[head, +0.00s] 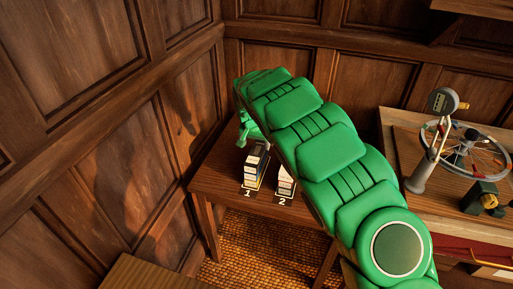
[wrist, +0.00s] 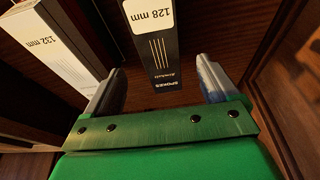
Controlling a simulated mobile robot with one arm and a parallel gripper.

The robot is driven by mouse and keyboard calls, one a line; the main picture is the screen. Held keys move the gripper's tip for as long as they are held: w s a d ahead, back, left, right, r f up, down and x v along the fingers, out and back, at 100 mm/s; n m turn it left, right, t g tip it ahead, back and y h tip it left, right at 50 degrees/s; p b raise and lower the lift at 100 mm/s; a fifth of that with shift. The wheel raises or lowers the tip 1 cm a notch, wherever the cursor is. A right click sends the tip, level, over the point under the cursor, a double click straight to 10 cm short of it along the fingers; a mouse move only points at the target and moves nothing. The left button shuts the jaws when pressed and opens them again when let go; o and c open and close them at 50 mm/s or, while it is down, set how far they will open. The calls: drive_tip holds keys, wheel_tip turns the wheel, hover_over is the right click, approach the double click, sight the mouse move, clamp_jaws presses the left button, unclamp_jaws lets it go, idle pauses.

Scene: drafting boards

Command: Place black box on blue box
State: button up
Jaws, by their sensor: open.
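In the wrist view a black box (wrist: 157,62) with a white "128 mm" label lies between the fingers of my gripper (wrist: 158,78). The fingers are spread, with gaps showing on both sides of the box. A white box (wrist: 62,52) marked "132 mm" is to the left. In the head view the end of my green arm is over the small wooden table, by a stack of boxes (head: 256,166) behind card 1. A second stack (head: 285,182) stands behind card 2, partly hidden by my arm. I cannot make out a blue box for certain.
The small wooden table (head: 222,178) stands in a corner against panelled walls (head: 140,180). A workbench (head: 440,190) on the right holds a wheel on a stand (head: 480,150) and a pump-like tool (head: 428,150). My arm hides much of the small table's right side.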

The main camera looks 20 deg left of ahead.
drive_tip(key=v, duration=0.6)
drive_tip(key=shift+o, duration=0.2)
drive_tip(key=shift+f, duration=0.1)
